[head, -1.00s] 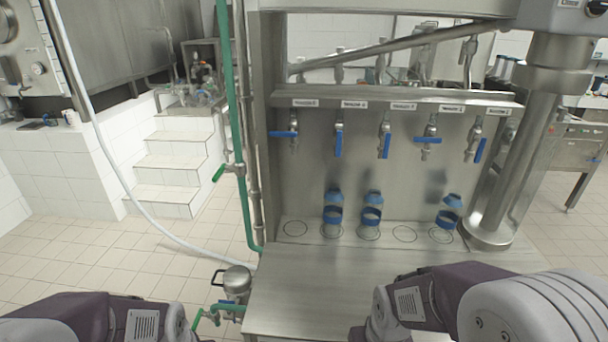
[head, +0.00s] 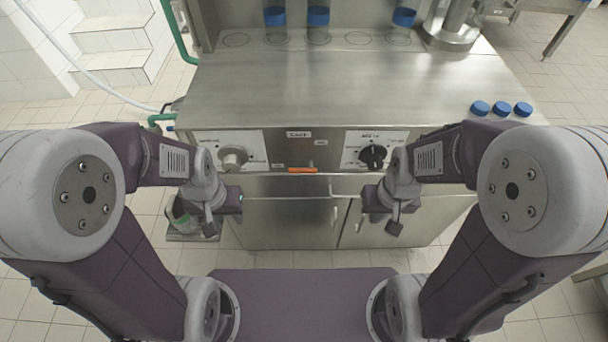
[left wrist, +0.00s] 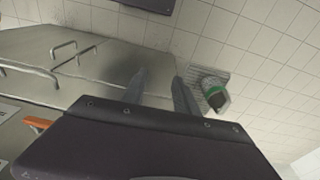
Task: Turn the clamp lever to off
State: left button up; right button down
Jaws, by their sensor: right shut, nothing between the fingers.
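The clamp lever is a small orange handle (head: 303,170) on the front panel of the steel bench, below a small label and between two knobs. It lies roughly horizontal. In the left wrist view the orange lever (left wrist: 38,124) shows at the left edge, partly cut off by the gripper body. My left gripper (head: 211,226) hangs in front of the bench, left of and nearer than the lever. In the left wrist view its two fingers (left wrist: 158,85) are apart with nothing between them. My right gripper (head: 394,225) is shut and empty, right of the lever and apart from it.
A pale knob (head: 233,158) is left of the lever and a black knob (head: 373,156) right of it. A horizontal bar handle and cabinet doors (head: 290,215) are below. Blue caps (head: 502,109) lie on the bench's right side. The bench top (head: 330,85) is mostly clear.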

aim_at(310, 170)
jog(key=k+l, duration=0.35)
jog(key=l, duration=0.15)
jog(key=k+l, duration=0.35)
jog(key=l+u, duration=0.05)
jog(key=l, duration=0.05)
